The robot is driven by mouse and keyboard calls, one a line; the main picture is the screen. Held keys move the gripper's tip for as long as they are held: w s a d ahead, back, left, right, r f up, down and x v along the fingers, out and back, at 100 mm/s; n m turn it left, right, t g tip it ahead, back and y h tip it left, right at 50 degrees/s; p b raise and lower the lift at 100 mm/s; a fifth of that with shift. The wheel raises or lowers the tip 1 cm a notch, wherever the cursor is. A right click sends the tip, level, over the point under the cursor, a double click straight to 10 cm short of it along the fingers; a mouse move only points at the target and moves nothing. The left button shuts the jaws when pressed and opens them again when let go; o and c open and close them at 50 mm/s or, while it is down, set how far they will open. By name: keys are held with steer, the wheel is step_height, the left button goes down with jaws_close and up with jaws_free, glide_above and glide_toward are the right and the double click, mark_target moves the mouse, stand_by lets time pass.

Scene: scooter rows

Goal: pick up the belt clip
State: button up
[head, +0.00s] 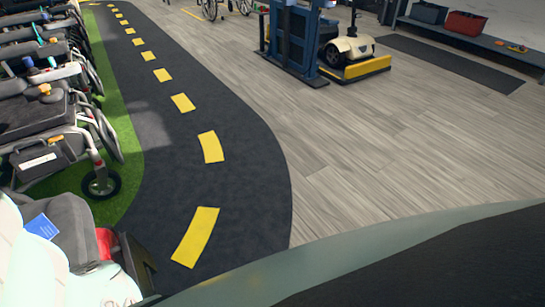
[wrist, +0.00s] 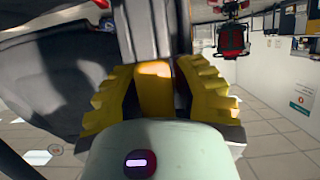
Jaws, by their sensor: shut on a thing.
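My gripper (wrist: 158,78) shows in the wrist view with its two yellow, jagged-edged fingers standing left and right. Between them is a smooth orange-yellow piece, which I take for the belt clip (wrist: 153,90). The fingers are shut on it. A narrow dark reddish strip shows between this piece and the right finger; I cannot tell what it belongs to. The lower part of the piece is hidden behind my pale green wrist housing. I cannot make out the clip or my fingertips in the head view.
Wheelchairs (head: 45,125) stand in a row on a green strip at left. A dark path (head: 165,165) with yellow dashes runs beside them. A scooter (head: 347,48) stands on a yellow-edged platform at the back. A red bin (head: 465,23) sits on a shelf. The wooden floor (head: 390,140) is clear.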

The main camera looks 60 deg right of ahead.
jaws_close()
